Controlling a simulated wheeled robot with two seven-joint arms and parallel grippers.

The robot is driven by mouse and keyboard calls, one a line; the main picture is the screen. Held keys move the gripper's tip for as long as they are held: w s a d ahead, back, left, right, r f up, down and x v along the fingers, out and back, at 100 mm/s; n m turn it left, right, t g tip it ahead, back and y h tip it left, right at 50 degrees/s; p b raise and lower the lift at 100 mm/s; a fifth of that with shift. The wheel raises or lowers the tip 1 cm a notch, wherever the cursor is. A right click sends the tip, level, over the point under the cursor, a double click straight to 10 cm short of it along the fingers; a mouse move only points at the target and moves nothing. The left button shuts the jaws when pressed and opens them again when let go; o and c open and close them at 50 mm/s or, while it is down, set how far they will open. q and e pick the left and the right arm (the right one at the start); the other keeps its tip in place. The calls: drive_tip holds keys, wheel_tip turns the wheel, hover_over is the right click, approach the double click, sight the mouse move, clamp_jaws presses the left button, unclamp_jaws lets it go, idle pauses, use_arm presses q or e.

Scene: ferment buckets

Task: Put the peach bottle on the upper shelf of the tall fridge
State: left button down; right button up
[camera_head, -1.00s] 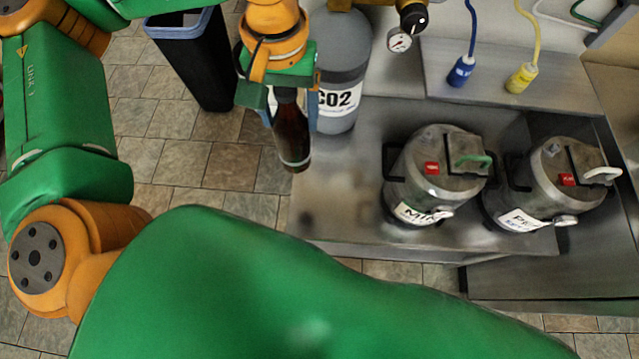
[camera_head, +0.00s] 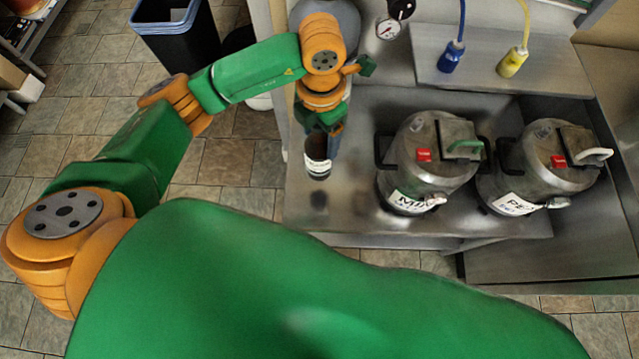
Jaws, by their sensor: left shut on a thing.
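My left gripper (camera_head: 322,128) points down and is shut on a dark brown bottle (camera_head: 317,147). The bottle hangs upright or nearly so, with a pale label (camera_head: 318,166) near its lower end; its print is too small to read. The bottle is over the left end of the steel bench, and a dark patch shows on the bench just below it. It appears to be above the surface. The bottle's upper part is hidden by the gripper. My right gripper is not in view. No tall fridge or upper shelf can be made out.
Two steel kegs, one labelled MIN (camera_head: 425,165) and one beginning with PE (camera_head: 548,165), stand on the steel bench (camera_head: 350,215) to the right. A dark bin (camera_head: 178,35) stands on the tiled floor.

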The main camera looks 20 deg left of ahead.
sight(320, 162)
use_arm(q)
drive_tip(key=shift+n, duration=0.4)
wheel_tip(320, 162, down, 10)
drive_tip(key=shift+f+p, duration=0.15)
drive_tip(key=shift+p, duration=0.4)
drive_tip(key=shift+f, duration=0.2)
drive_tip(key=shift+c, duration=0.2)
unclamp_jaws()
drive_tip(key=shift+r, duration=0.1)
drive_tip(key=shift+o, duration=0.2)
drive_tip(key=shift+s, duration=0.1)
drive_tip(key=shift+r, duration=0.1)
